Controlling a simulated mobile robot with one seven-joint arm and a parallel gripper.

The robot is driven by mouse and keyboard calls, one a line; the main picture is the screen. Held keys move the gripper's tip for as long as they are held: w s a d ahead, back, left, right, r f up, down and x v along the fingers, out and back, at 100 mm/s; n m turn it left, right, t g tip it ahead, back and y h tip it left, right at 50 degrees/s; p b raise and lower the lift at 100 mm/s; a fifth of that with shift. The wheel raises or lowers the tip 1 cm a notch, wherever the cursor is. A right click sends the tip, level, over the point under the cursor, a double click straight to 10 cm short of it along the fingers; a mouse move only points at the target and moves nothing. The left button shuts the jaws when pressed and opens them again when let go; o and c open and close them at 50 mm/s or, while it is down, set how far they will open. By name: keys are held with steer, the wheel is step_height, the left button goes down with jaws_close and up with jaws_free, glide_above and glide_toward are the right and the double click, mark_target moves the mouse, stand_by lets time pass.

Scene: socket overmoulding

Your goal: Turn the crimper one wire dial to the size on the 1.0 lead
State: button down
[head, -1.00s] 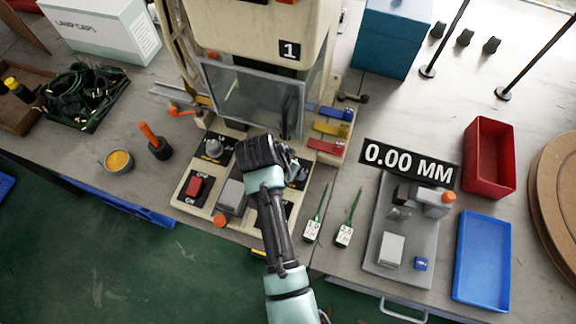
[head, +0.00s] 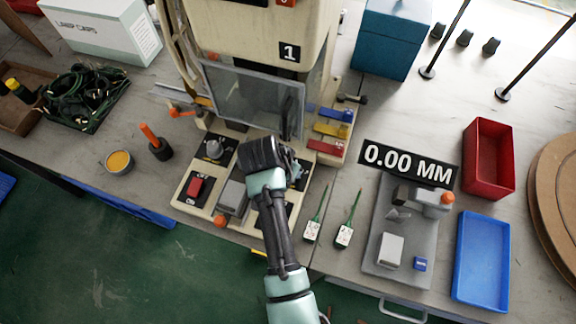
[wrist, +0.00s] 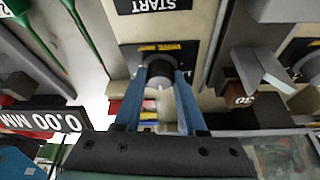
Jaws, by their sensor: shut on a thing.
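Crimper one (head: 232,22) is the cream press marked 1, with control panels on its base. In the head view my gripper (head: 270,158) is over the right part of that base and hides what it grips. In the wrist view my gripper (wrist: 159,84) has its two blue fingers on either side of a round dark dial (wrist: 158,70) with a pale pointer, shut on it. A yellow label lies beside the dial; its scale cannot be read. Two green leads with white tags, a left lead (head: 313,230) and a right lead (head: 344,236), lie right of the base; their numbers are too small to read surely.
A gauge with a 0.00 MM display (head: 409,163) stands to the right. A red bin (head: 489,157) and a blue tray (head: 482,262) lie beyond it. An orange-handled tool (head: 157,145) stands at left.

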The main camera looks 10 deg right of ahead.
steer(key=n+p, duration=0.1)
steer(key=n+y+p, duration=0.1)
steer(key=shift+s+d+r+n, duration=0.1)
steer(key=shift+r+n, duration=0.1)
steer(key=shift+n, duration=0.1)
steer(key=n+y+p, duration=0.1)
steer(key=n+p, duration=0.1)
steer(key=shift+d+n+t, duration=0.1)
steer(key=shift+n+t, duration=0.2)
steer(key=n+y, duration=0.1)
steer(key=n, duration=0.2)
steer(key=n+y+p, duration=0.1)
steer(key=n, duration=0.2)
steer(key=shift+d+f, duration=0.1)
steer(key=shift+f, duration=0.1)
steer(key=shift+c, duration=2.4)
jaws_free()
steer(key=v, duration=1.3)
steer(key=shift+d+p, duration=0.2)
steer(key=shift+p, duration=0.2)
